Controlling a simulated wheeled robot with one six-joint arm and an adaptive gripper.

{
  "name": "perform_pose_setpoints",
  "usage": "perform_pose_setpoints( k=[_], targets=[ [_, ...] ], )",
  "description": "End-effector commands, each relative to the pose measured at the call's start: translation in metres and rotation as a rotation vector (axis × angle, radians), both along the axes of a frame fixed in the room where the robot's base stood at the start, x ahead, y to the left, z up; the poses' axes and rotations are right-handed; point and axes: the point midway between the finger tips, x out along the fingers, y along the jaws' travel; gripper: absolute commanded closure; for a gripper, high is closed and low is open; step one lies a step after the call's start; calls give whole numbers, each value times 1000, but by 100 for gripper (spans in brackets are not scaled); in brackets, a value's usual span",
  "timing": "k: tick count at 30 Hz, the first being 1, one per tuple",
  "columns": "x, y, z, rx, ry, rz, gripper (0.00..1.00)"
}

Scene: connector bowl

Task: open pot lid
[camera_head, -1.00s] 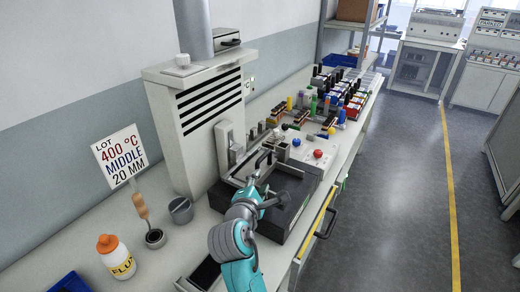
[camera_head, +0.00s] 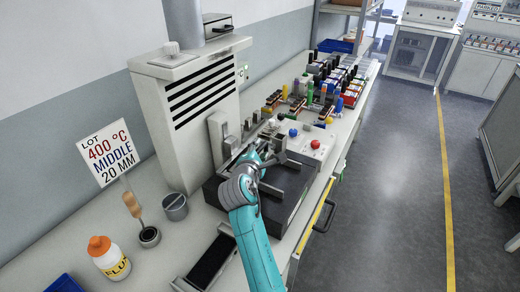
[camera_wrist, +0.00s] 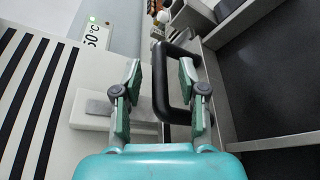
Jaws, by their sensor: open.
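The pot is a low dark box (camera_head: 285,183) on the bench, in front of the white vented unit. Its black, D-shaped lid handle (camera_wrist: 160,88) shows clearly in the wrist view. My gripper (camera_wrist: 160,72) is open, with the handle's long bar between its fingers. The left finger is outside the bar, and the right finger overlaps the handle's loop. I cannot tell whether either finger touches it. In the head view my gripper (camera_head: 262,147) is over the pot, and my arm hides much of the lid and handle. The lid looks shut, though partly hidden.
The white vented unit (camera_head: 150,110) stands close on the left. A grey knob-like cup (camera_head: 175,207), a flux bottle (camera_head: 109,258) and a dark tray (camera_head: 208,262) are nearer. Several coloured connectors (camera_head: 318,92) crowd the bench beyond. The aisle floor on the right is clear.

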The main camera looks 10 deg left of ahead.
Motion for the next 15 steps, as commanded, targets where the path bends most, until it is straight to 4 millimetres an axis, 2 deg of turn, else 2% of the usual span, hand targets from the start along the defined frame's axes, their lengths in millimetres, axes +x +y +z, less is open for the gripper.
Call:
perform_pose_setpoints(
  k=[4, 13, 14, 15],
  targets=[
    [10, -1, -2, 1, 0, -2, 59],
    [11, -1, -2, 1, 0, 0, 59],
    [11, -1, -2, 1, 0, 0, 64],
    [11, -1, -2, 1, 0, 0, 74]
  ],
)
